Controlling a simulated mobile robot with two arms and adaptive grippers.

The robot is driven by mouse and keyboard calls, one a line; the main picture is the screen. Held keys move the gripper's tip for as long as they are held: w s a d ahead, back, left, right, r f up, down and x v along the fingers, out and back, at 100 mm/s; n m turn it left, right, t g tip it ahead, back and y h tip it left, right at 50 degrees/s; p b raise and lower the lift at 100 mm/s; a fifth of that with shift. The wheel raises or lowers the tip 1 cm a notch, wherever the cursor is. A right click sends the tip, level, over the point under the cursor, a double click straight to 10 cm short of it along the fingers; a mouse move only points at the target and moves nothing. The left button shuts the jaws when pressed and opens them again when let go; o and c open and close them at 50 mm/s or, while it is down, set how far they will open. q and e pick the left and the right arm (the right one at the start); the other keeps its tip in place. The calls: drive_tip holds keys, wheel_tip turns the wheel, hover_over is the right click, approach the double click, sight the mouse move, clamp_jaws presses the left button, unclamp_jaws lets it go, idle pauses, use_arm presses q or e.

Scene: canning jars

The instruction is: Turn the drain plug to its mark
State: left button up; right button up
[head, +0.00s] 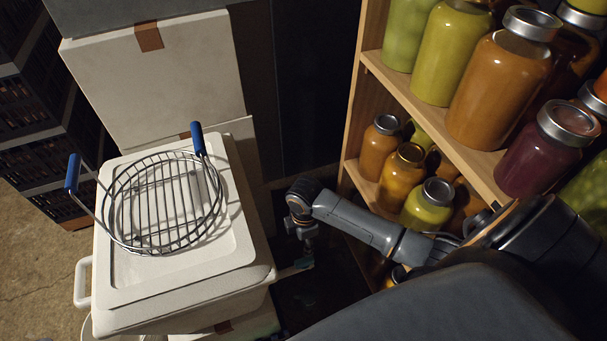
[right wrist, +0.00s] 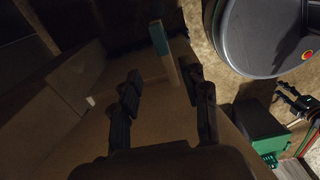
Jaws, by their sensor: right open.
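A teal and pale bar (right wrist: 160,40), which looks like the drain plug's handle, stands out near the top middle of the right wrist view. In the head view a small teal piece (head: 303,263) shows dimly beside the right side of the white cooler (head: 258,272). My right gripper (right wrist: 165,78) is open, with one finger on each side of the bar's near end; I cannot tell whether either finger touches it. In the head view this gripper (head: 304,245) points down beside the cooler, mostly in shadow. No mark can be made out. A dark jointed part (right wrist: 288,97), perhaps my left gripper, is small and unclear.
A wire basket (head: 160,205) with blue handles sits on the cooler lid. A wooden shelf (head: 430,92) with filled jars stands close on the right. White boxes (head: 165,75) are stacked behind; dark crates (head: 40,130) stand at left. A green crate (right wrist: 262,128) is on the floor.

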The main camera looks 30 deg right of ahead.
sight(304, 261)
wheel_tip(304, 261, down, 13)
drive_tip(key=b, duration=0.2)
drive_tip(key=shift+d+b, duration=0.1)
drive_tip(key=shift+b, duration=0.2)
use_arm(q)
drive_tip(key=shift+s+f, duration=0.2)
drive_tip(key=shift+f, duration=0.4)
drive_tip(key=shift+s+f, duration=0.15)
drive_tip(key=shift+f, duration=0.45)
use_arm(e)
clamp_jaws()
